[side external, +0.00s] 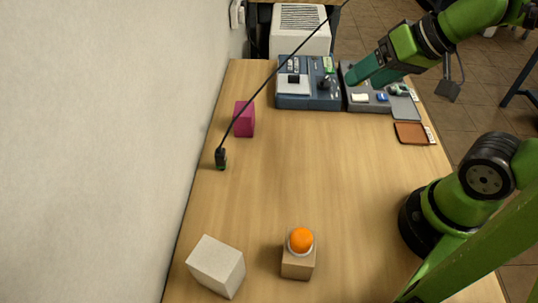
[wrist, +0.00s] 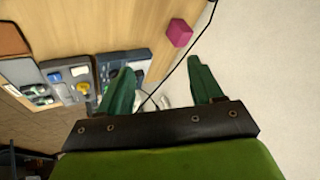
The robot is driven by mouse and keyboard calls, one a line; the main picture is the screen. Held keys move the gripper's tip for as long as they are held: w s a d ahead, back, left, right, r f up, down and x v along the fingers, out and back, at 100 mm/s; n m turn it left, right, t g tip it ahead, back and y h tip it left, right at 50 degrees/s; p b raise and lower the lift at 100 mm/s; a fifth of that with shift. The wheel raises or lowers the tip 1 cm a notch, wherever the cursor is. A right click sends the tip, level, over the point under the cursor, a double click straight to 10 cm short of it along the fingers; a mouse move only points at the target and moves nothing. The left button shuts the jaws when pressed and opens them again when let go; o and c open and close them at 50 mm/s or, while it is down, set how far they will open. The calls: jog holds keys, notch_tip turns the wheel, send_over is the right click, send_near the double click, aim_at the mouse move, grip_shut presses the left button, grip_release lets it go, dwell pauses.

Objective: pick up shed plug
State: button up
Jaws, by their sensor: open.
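A small dark plug (side external: 221,158) with a greenish lower end is at the end of a taut black cable (side external: 275,73), over the left edge of the wooden table. I cannot tell whether it touches the table. In the wrist view the cable (wrist: 186,60) runs down past my fingers, but the plug itself is not in that view. My gripper (side external: 362,76) has green fingers, open with nothing between them, above the grey device at the back right, well away from the plug. In the wrist view my gripper (wrist: 160,66) shows its fingers wide apart.
A magenta block (side external: 244,119) stands close to the cable. A blue-grey device (side external: 309,104) and a grey device (side external: 366,106) with a brown tray (side external: 409,133) are at the back. The middle is clear.

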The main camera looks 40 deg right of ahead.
jog(key=shift+c, duration=0.6)
